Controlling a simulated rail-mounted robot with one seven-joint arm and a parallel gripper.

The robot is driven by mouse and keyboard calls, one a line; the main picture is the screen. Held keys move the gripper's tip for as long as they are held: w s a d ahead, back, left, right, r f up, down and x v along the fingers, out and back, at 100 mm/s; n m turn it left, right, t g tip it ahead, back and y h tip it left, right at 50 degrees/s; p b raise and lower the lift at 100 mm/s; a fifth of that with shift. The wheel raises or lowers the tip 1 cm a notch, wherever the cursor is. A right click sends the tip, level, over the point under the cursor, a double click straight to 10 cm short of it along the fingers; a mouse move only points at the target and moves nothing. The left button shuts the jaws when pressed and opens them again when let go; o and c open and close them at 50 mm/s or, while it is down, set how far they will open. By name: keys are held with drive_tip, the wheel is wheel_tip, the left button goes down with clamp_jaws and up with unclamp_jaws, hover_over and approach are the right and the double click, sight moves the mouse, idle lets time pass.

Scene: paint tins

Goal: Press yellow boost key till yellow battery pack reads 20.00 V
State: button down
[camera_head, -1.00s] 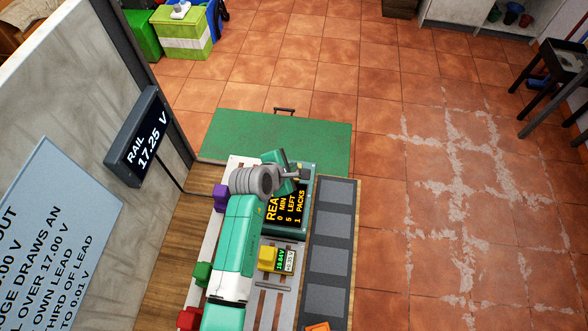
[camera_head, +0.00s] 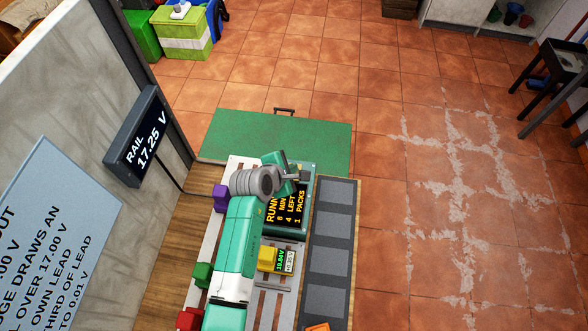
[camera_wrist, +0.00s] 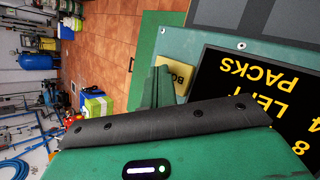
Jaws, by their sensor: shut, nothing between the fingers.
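The yellow battery pack (camera_head: 267,258) sits on the grey railed bench; its small green readout looks like 19.84 V, though the digits are tiny. The yellow boost key (camera_wrist: 182,77), marked "BO" with the rest hidden, shows in the wrist view on the green console, beside the fingers. My gripper (camera_wrist: 157,85) is shut and empty, its fingertips at the key; I cannot tell whether they touch it. In the head view my gripper (camera_head: 303,174) is over the console's far end. The console screen (camera_head: 287,208) shows RUNNING, 8 MIN, 4 LEFT, 1 PACKS, partly covered by my arm.
A wall display (camera_head: 143,140) reads RAIL 17.25 V. Purple (camera_head: 220,196), green (camera_head: 203,274) and red (camera_head: 189,318) blocks stand along the left of the bench. A strip of dark panels (camera_head: 331,240) lies to the right.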

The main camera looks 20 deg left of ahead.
drive_tip(key=shift+r, duration=0.15)
drive_tip(key=shift+r+p, duration=0.7)
drive_tip(key=shift+p, duration=0.25)
wheel_tip(320, 180, up, 5)
drive_tip(key=p, duration=0.5)
drive_tip(key=shift+r, duration=0.1)
